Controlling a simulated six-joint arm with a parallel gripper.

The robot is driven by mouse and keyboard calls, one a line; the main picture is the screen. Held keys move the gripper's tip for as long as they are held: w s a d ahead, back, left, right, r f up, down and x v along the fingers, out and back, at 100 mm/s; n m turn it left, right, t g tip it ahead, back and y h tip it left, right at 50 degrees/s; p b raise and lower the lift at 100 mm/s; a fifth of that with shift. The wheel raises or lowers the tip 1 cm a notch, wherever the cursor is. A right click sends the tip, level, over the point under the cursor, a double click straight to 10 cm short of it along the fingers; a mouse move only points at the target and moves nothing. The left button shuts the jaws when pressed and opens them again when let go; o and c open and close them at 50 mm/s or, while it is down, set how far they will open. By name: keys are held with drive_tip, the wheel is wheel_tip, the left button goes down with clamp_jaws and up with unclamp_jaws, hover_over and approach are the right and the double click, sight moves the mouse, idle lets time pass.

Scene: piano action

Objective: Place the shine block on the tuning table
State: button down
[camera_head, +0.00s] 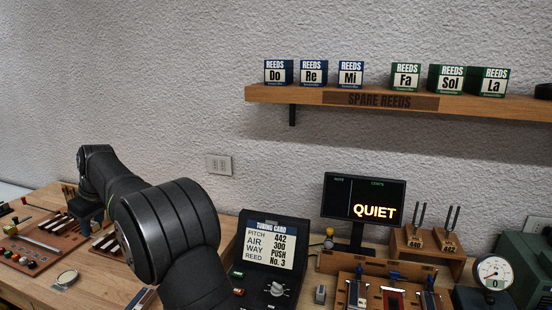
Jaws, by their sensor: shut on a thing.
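My gripper (87,213) is at the far left, at the end of my arm, pointing down over the worktop close to a red-brown board. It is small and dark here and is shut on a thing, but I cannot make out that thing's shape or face. I cannot identify the shine block for sure. A wooden bench with slots and dark and red strips (392,297) stands at the lower right, partly cut off by the bottom edge. It may be the tuning table; no label confirms this.
A tuning card box (267,243) with a knob stands mid-table, partly behind my arm. A monitor (364,199) reads QUIET. Tuning forks (421,226) and a gauge (494,272) are at right. Boards with keys (35,235) lie left. A shelf (400,98) holds reed boxes.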

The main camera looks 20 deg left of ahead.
drive_tip(key=shift+x, duration=0.85)
drive_tip(key=w+f+n, duration=0.1)
drive_tip(key=w+f, duration=0.5)
drive_tip(key=f, duration=0.6)
drive_tip(key=shift+w+a, duration=0.25)
drive_tip(key=shift+w, duration=0.15)
hover_over(90, 291)
drive_tip(key=d, duration=0.1)
drive_tip(key=f, duration=0.7)
drive_tip(key=shift+w+d, duration=0.15)
drive_tip(key=shift+d, duration=0.05)
wheel_tip(90, 291, down, 2)
drive_tip(key=shift+a+f, duration=0.1)
drive_tip(key=shift+f, duration=0.75)
drive_tip(key=shift+f, duration=0.15)
